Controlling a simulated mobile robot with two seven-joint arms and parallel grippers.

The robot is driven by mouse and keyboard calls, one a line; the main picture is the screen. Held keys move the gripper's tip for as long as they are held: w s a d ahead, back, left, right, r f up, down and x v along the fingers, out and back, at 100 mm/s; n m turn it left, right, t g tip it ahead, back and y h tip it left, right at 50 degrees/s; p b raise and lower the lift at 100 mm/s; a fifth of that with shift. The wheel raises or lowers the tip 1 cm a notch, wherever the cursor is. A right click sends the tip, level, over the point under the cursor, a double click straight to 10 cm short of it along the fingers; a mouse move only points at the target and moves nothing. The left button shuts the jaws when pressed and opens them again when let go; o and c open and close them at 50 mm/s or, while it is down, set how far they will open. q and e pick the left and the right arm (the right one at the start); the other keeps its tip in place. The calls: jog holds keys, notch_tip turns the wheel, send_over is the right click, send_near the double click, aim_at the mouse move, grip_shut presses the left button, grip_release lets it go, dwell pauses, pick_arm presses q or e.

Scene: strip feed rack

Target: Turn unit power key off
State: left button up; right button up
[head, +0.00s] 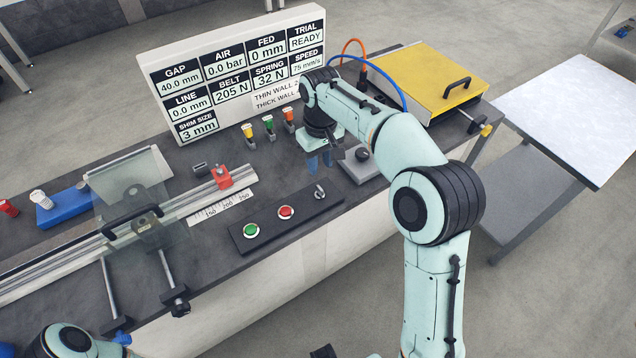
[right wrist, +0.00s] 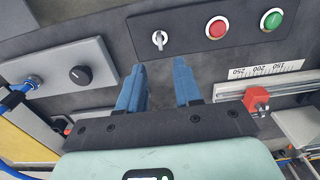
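The unit power key (head: 319,191) is a small silver key switch at the right end of a dark panel (head: 262,236), beside a red button (head: 285,212) and a green button (head: 251,230). In the right wrist view the key (right wrist: 159,39) stands just beyond my fingertips, roughly between them in the picture. My right gripper (head: 320,163) hangs over the bench behind the key, its blue fingers pointing down. In the right wrist view the right gripper (right wrist: 160,70) is open, with nothing between its fingers and not touching the key.
A grey box with a black knob (right wrist: 80,74) stands close to my right gripper. A rail with a red stop (head: 222,177), coloured valves (head: 269,126) and a display board (head: 200,80) are on the bench. A yellow-lidded unit (head: 425,75) stands at the right end.

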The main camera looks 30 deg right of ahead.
aim_at(320, 187)
notch_tip(320, 187, down, 10)
jog(key=shift+w+f+b, duration=0.1)
jog(key=shift+b, duration=0.55)
jog(key=shift+c, duration=0.3)
grip_shut()
